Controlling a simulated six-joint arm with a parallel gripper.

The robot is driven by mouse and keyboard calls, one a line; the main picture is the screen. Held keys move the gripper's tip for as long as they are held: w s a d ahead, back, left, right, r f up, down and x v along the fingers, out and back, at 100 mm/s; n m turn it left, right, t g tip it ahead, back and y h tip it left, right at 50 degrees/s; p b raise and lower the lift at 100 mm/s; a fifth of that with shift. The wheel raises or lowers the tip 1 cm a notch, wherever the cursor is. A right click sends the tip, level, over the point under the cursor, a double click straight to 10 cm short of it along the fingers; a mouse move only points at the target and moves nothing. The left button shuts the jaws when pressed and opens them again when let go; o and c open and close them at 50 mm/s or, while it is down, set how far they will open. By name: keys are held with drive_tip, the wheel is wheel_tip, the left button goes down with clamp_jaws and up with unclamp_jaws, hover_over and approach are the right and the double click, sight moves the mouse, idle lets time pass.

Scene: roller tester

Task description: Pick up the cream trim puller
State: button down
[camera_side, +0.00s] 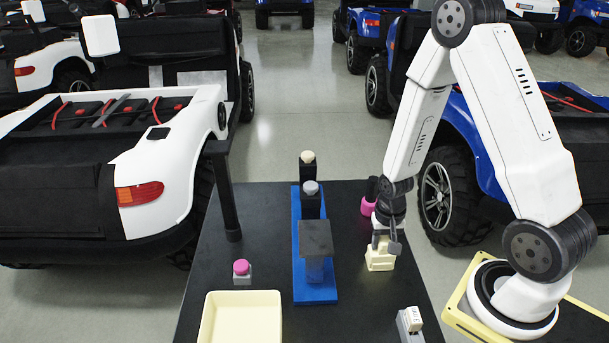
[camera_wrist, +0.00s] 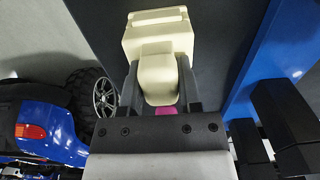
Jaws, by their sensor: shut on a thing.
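The cream trim puller (camera_side: 380,260) is at the right part of the black table, upright under my gripper (camera_side: 387,243). My gripper is shut on its narrower upper part. In the wrist view the cream trim puller (camera_wrist: 158,42) sits between the two dark fingers of my gripper (camera_wrist: 160,88), its wide end pointing away from the palm. I cannot tell whether its base touches the table. Part of its narrow end is hidden by the fingers.
The blue roller tester (camera_side: 316,290) stands left of the puller. A magenta item (camera_side: 369,205) is just behind my gripper. A cream tray (camera_side: 240,318), a pink-topped block (camera_side: 242,271) and a grey block with a white top (camera_side: 411,322) are nearer the front. Vehicles surround the table.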

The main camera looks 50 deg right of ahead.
drive_tip(key=shift+r, duration=0.1)
drive_tip(key=shift+r, duration=4.9)
drive_tip(key=c, duration=1.1)
unclamp_jaws()
clamp_jaws()
drive_tip(key=shift+w, duration=0.1)
drive_tip(key=w+a+r+n, duration=0.6)
drive_tip(key=w+a+r, duration=0.1)
drive_tip(key=w+r, duration=0.3)
drive_tip(key=shift+w, duration=0.3)
